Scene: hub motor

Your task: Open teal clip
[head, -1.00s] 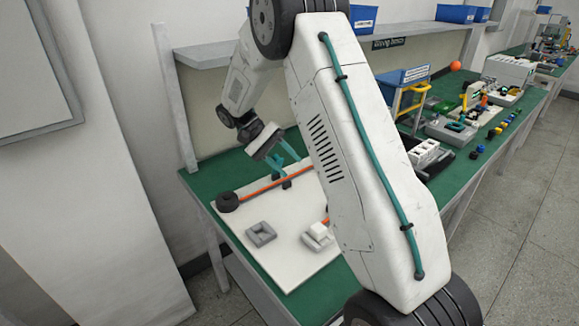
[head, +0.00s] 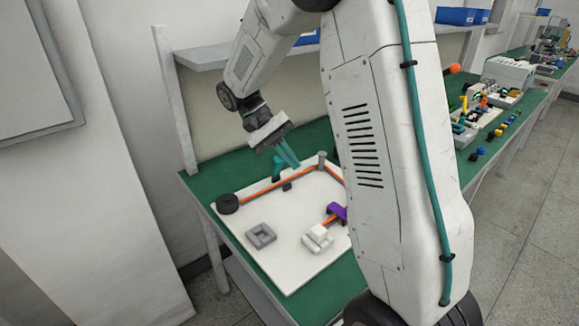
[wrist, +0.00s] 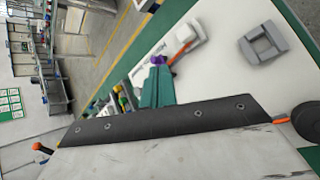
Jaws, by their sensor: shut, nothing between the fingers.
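The teal clip (head: 277,169) stands at the back of the white board, at the orange cable (head: 255,190). It is partly hidden behind my gripper, so I cannot tell whether it is open or shut. My gripper (head: 294,163) has teal fingers, pointing down to the right, close to the clip in the head view. The fingers are shut with nothing between them. The fingers also show in the wrist view (wrist: 157,85); the teal clip cannot be made out there. A purple clip (head: 337,211) sits at the cable near a white block, also in the wrist view (wrist: 159,60).
The white board (head: 285,270) lies on a green table. It carries a black round piece (head: 228,204), a grey square frame (head: 260,236), a white block (head: 318,236) and a grey post (head: 322,159). A shelf (head: 200,56) runs above the back. My arm hides the board's right side.

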